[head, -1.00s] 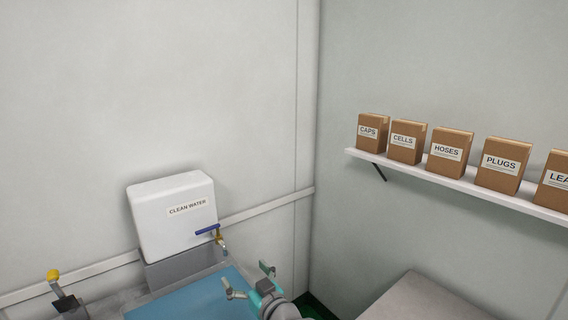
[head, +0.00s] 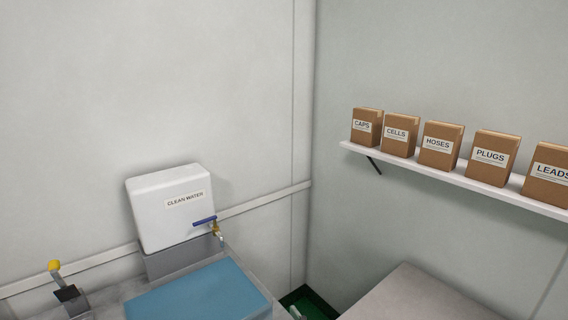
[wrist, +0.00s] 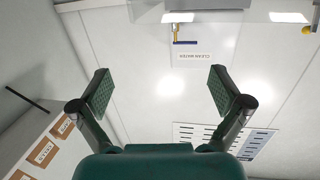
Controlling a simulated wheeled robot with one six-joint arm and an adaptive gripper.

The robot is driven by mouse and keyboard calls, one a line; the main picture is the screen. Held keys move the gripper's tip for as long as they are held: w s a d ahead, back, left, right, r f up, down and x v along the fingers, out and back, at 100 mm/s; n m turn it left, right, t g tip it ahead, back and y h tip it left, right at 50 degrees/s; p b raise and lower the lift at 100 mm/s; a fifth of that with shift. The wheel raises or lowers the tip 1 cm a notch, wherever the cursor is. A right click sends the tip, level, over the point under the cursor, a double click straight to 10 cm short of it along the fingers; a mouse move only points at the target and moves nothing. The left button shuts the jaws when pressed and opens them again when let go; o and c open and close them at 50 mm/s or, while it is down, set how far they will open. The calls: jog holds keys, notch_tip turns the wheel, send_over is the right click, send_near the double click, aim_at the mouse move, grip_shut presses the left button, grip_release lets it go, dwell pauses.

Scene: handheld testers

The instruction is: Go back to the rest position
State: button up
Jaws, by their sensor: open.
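My gripper (wrist: 158,92) is open in the wrist view, its two green pads wide apart with nothing between them. The wrist picture is upside down, with the clean water tank (wrist: 200,75) and its blue-handled tap at the top, beyond the fingers. In the head view my gripper is nearly out of sight; only a small grey piece, perhaps part of my arm, shows at the bottom edge. The white clean water tank (head: 160,222) stands at the back with its blue tap lever (head: 205,221) on the right.
A blue mat (head: 200,296) lies on the grey bench below the tank. A yellow-topped device (head: 66,288) stands at the left. A shelf (head: 430,175) with several labelled brown boxes (head: 440,146) is on the right wall. A grey surface (head: 415,298) lies at the lower right.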

jog(key=s+d+f+m+h, duration=0.1)
jog(key=s+d+f+h, duration=0.1)
jog(key=s+d+f, duration=0.45)
jog(key=s+d+f+m+h, duration=0.1)
jog(key=s+d, duration=0.2)
jog(key=s, duration=0.6)
jog(key=s+d+f+m+h, duration=0.1)
jog(key=s+d+f+h, duration=0.1)
jog(key=s+d+f, duration=0.4)
jog(key=s+d+r+h, duration=0.1)
jog(key=s+r, duration=0.2)
jog(key=s, duration=0.6)
jog(key=s+d+r+m+h, duration=0.1)
jog(key=s+r, duration=0.3)
jog(key=s, duration=0.5)
jog(key=s+d+r+m+h, duration=0.1)
jog(key=s+d+r, duration=0.2)
jog(key=s, duration=0.7)
jog(key=shift+d+r, duration=0.15)
jog(key=shift+r, duration=0.55)
